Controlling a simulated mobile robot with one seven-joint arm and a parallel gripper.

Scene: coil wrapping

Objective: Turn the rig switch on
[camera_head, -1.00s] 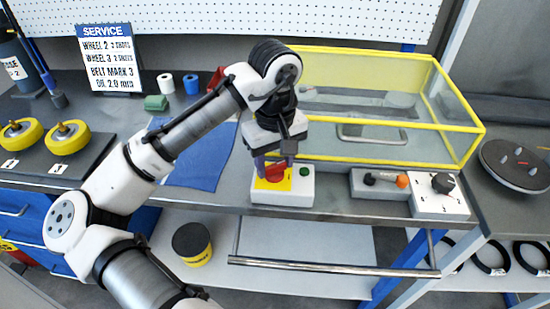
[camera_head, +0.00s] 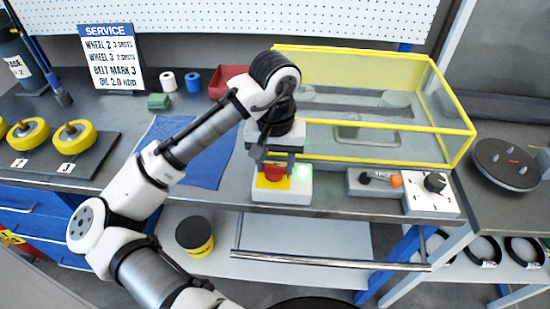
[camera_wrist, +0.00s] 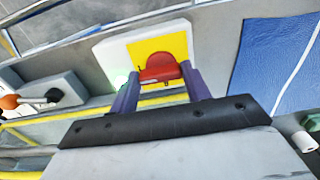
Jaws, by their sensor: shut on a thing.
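The rig switch is a red knob (camera_head: 272,173) on a yellow plate, set in a white box (camera_head: 283,197) at the bench's front edge. In the wrist view the red knob (camera_wrist: 160,68) sits between the two purple fingers of my gripper (camera_wrist: 158,84). My gripper (camera_head: 275,163) is shut on the red knob from above in the head view. A green lamp (camera_head: 303,171) on the box, right of the knob, glows brightly; its glow also shows in the wrist view (camera_wrist: 121,79). The fingers hide part of the knob's sides.
A yellow-framed clear guard (camera_head: 395,132) stands behind the box. To the right are a lever with an orange end (camera_head: 396,181) and a white box with a black dial (camera_head: 435,183). A blue cloth (camera_head: 205,165) lies left, and a rail (camera_head: 330,262) runs below the bench front.

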